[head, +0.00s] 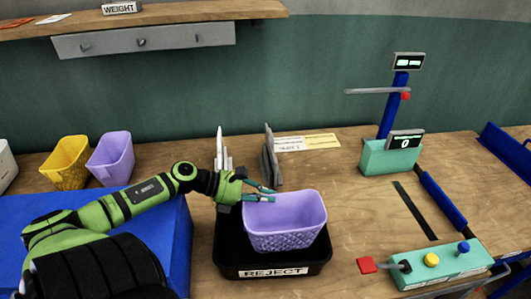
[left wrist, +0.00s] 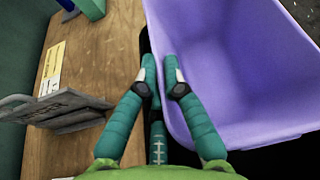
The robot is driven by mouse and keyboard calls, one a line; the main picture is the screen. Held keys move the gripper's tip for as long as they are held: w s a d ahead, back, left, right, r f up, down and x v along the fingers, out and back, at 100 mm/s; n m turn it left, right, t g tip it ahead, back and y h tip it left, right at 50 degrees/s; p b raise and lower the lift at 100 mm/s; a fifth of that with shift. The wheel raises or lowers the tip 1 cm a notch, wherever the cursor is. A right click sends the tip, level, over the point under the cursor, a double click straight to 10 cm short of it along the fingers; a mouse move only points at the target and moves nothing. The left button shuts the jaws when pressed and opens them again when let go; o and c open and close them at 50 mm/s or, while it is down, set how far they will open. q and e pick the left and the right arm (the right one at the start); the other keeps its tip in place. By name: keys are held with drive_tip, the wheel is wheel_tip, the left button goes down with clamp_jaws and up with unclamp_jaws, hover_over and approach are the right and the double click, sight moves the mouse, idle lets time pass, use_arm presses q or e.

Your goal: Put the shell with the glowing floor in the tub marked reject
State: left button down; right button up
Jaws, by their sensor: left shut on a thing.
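A purple basket-like shell (head: 286,226) is upright over the black tub marked reject (head: 240,258), and its lower part overlaps the tub's opening. I cannot tell whether it touches the tub's floor. My left gripper (head: 260,191) is shut on the shell's left rim. In the left wrist view the fingers (left wrist: 162,85) pinch the wall of the shell (left wrist: 235,75), with the tub's dark edge beneath it. No glow shows on the part of the shell's inside that I see. My right gripper is not in view.
A yellow shell (head: 65,163) and another purple shell (head: 112,156) stand at the back left near a blue surface. Grey upright plates (head: 271,160) stand just behind the tub.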

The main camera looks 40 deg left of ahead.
use_arm(q)
drive_tip(key=shift+f+b, duration=0.55)
drive_tip(key=shift+f, duration=0.7)
drive_tip(key=c, duration=1.4)
unclamp_jaws()
drive_tip(key=shift+o, duration=0.2)
drive_tip(key=r+v, duration=0.1)
drive_tip(key=v, duration=0.7)
drive_tip(key=shift+w, duration=0.2)
drive_tip(key=shift+d+r, duration=0.15)
drive_tip(key=shift+r, duration=0.05)
